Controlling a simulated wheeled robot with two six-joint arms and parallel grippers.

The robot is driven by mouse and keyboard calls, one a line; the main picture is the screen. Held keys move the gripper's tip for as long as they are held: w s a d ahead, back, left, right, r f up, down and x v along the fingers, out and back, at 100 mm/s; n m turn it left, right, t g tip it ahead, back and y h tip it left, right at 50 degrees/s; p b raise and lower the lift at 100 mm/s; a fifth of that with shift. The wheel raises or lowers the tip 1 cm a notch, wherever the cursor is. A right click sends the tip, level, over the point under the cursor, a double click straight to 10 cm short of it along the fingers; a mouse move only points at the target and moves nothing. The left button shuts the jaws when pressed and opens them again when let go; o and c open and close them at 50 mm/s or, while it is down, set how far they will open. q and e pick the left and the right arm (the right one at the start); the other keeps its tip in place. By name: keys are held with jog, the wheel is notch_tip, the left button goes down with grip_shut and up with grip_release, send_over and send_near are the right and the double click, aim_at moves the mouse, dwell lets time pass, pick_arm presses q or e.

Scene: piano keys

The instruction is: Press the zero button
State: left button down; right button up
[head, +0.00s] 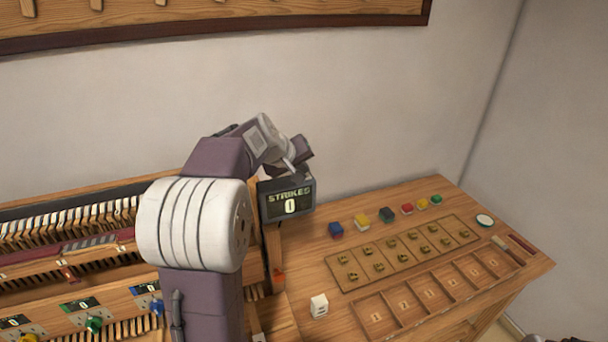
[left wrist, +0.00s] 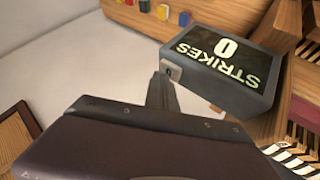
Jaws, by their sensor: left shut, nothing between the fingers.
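A dark display box (head: 287,199) reading STRIKES 0 stands at the right end of the opened piano action. In the left wrist view the display box (left wrist: 222,65) appears turned over, and a small light grey piece with a dark spot, possibly the zero button (left wrist: 172,69), shows on its side. My left gripper (head: 300,157) is above the box's top in the head view. In the left wrist view the left gripper's shut fingers (left wrist: 158,82) point at the light grey piece, very close to it. I cannot tell whether they touch.
My left arm covers part of the piano action (head: 60,225). The wooden desk (head: 455,192) on the right holds several coloured blocks (head: 360,216), a slotted tray (head: 383,262), a numbered tray (head: 440,283) and a white cube (head: 319,306). A wooden rack hangs above.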

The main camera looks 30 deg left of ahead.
pick_arm(q)
jog(key=shift+r+p, duration=0.75)
jog(key=shift+r, duration=0.05)
jog(key=shift+r, duration=0.1)
notch_tip(320, 180, up, 5)
jog(key=p, duration=0.4)
dwell(0.5)
